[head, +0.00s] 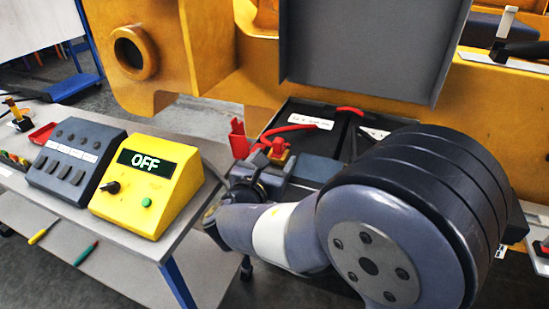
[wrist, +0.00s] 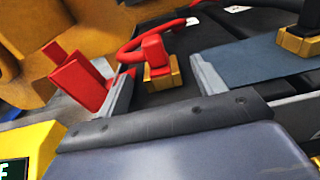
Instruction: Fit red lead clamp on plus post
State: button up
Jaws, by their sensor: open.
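The red lead clamp (head: 278,148) is a red block on a brass-yellow base, beside the dark battery compartment. In the wrist view the clamp (wrist: 154,50) stands upright, with its red cable curving away behind it. My gripper (wrist: 162,85) is open, its grey fingers to the left and right of the clamp with gaps visible. In the head view my gripper (head: 262,172) is partly hidden by my arm. The plus post is not distinguishable; I cannot tell whether the clamp's base sits on it. A red upright forked piece (head: 238,140) stands left of the clamp, outside my left finger.
A black clamp-like piece on a brass base (wrist: 300,38) is at the right of the wrist view. The raised grey lid (head: 375,45) stands behind the compartment. A yellow box reading OFF (head: 148,185) and a dark switch box (head: 76,160) occupy the bench at left.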

jog(key=v, duration=0.9)
jog(key=shift+s+b, duration=0.25)
jog(key=shift+b, duration=0.15)
jog(key=p+x, duration=0.1)
jog(key=x, duration=0.9)
jog(key=shift+w+d, duration=0.1)
jog(key=shift+w, duration=0.2)
jog(key=shift+w+r, duration=0.2)
jog(key=shift+s+r+p, duration=0.1)
jog(key=shift+r+p, duration=0.05)
jog(key=shift+p, duration=0.25)
